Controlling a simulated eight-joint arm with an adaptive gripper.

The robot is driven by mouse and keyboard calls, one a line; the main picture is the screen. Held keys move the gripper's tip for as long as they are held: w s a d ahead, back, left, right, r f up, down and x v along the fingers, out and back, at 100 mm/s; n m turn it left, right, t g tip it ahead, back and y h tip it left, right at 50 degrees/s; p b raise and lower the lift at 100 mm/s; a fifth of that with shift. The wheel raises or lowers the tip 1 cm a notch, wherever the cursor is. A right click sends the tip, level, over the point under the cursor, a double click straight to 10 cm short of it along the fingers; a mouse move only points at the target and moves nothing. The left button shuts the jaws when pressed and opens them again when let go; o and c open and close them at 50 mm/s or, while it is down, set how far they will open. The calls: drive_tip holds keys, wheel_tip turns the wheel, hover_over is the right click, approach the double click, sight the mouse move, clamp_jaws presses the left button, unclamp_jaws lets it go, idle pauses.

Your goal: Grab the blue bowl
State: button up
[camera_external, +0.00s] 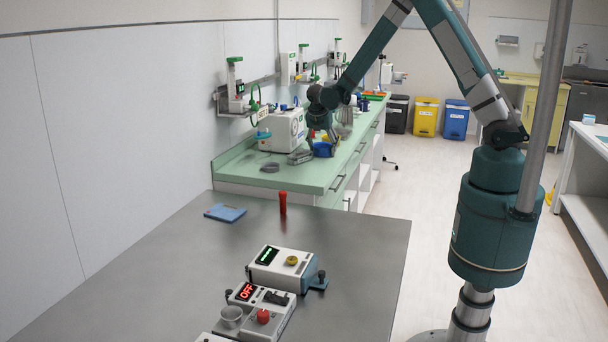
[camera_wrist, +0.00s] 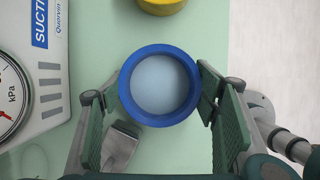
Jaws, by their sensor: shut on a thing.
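The blue bowl (camera_wrist: 160,56) is round, with a thick blue rim and a pale inside, seen from above in the camera_wrist view. It also shows small on the green counter in the camera_external view (camera_external: 323,150). My gripper (camera_wrist: 160,92) has one finger on each side of the bowl, pressed to its left and right outer walls. The gripper is shut on it. In the camera_external view my gripper (camera_external: 322,136) points down at the counter, just over the bowl. I cannot tell whether the bowl is clear of the counter surface.
The white suction unit (camera_wrist: 38,75) with a gauge stands close on the left. A grey tool (camera_wrist: 120,147) lies near the left finger. A yellow round thing (camera_wrist: 163,5) is beyond the bowl. The green counter (camera_wrist: 215,25) ends at the right, with floor beyond.

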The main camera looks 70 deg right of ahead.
drive_tip(key=shift+r, duration=0.15)
wheel_tip(320, 180, up, 10)
idle(0.9)
